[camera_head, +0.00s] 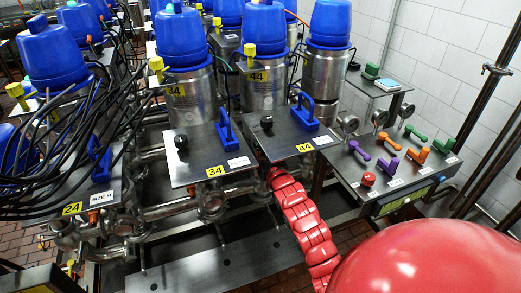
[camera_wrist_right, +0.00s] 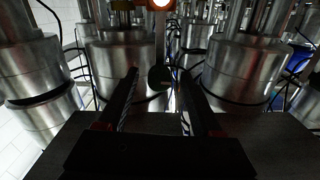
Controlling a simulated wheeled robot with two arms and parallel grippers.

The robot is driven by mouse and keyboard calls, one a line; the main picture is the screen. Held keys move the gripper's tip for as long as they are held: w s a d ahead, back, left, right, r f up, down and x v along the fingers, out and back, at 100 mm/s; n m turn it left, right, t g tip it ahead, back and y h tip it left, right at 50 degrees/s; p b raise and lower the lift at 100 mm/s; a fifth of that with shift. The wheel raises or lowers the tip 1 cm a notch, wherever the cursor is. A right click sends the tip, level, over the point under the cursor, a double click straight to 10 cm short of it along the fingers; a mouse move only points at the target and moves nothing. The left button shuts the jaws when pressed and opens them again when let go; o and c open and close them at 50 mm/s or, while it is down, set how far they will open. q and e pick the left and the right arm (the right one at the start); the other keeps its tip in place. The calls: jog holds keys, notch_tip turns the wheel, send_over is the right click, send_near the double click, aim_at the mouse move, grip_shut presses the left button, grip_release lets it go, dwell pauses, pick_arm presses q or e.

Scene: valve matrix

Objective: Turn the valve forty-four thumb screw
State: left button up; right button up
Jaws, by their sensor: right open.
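The valve forty-four panel (camera_head: 285,141) is a grey plate with a yellow "44" label, a blue handle (camera_head: 304,109) and a black round knob (camera_head: 267,124). Its steel valve body (camera_head: 264,94) with a blue cap stands behind it. My red right arm (camera_head: 308,232) rises from the lower right to the panel's front underside, and its fingertips are hidden there. In the right wrist view, my right gripper (camera_wrist_right: 160,73) has two dark fingers apart, and a dark round piece (camera_wrist_right: 160,78) shows between their tips. I cannot tell whether they touch it. I cannot pick out the thumb screw for certain. My left gripper is out of sight.
A similar panel numbered 34 (camera_head: 210,162) is close on the left, with pipes (camera_head: 190,205) below. Black cables (camera_head: 55,135) hang at far left. A control console (camera_head: 393,180) with coloured handles stands to the right. Steel cylinders (camera_wrist_right: 243,75) crowd the wrist view.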

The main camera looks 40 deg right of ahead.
grip_shut()
jog(key=shift+m, duration=0.3)
jog(key=m, duration=0.4)
jog(key=shift+m+b, duration=0.3)
jog(key=m, duration=0.3)
jog(key=shift+m, duration=0.3)
jog(key=m, duration=0.4)
jog(key=shift+r+m+p, duration=0.1)
jog(key=shift+m+p, duration=0.3)
jog(key=shift+m, duration=1.7)
